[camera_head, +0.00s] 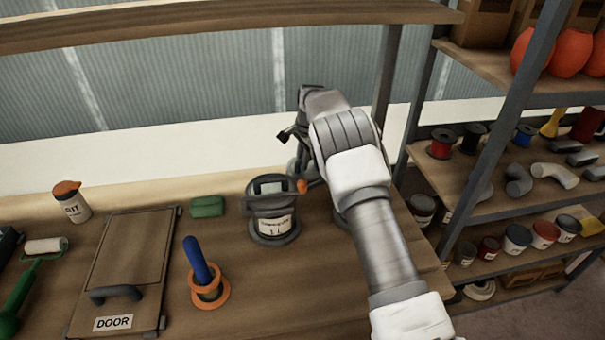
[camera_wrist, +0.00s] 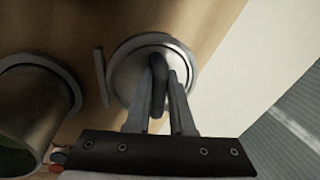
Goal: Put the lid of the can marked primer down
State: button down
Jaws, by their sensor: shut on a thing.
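In the wrist view my gripper (camera_wrist: 162,72) is shut on the dark upright handle (camera_wrist: 158,94) of a round pale-grey lid (camera_wrist: 130,72). The lid is over the wooden bench; I cannot tell whether it touches anything beneath. An open cylindrical can (camera_wrist: 28,125) with a greenish inside is left of it, apart from it. In the head view a grey can (camera_head: 272,224) with a white label stands on the bench, left of my arm. Its label is too small to read surely. My fingers and the lid are mostly hidden behind my arm there.
Shelves with spools and several cans stand right. The bench front, right of the ring, is clear.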

aim_at(302, 173)
jog(key=shift+f, duration=2.2)
jog(key=shift+f, duration=0.2)
jog(key=c, duration=0.8)
grip_release()
jog(key=shift+r, duration=0.1)
jog(key=r, duration=0.4)
jog(key=s+d+r, duration=0.1)
jog(key=r, duration=0.3)
jog(key=s+r, duration=0.1)
jog(key=r, duration=0.3)
jog(key=shift+d, duration=0.15)
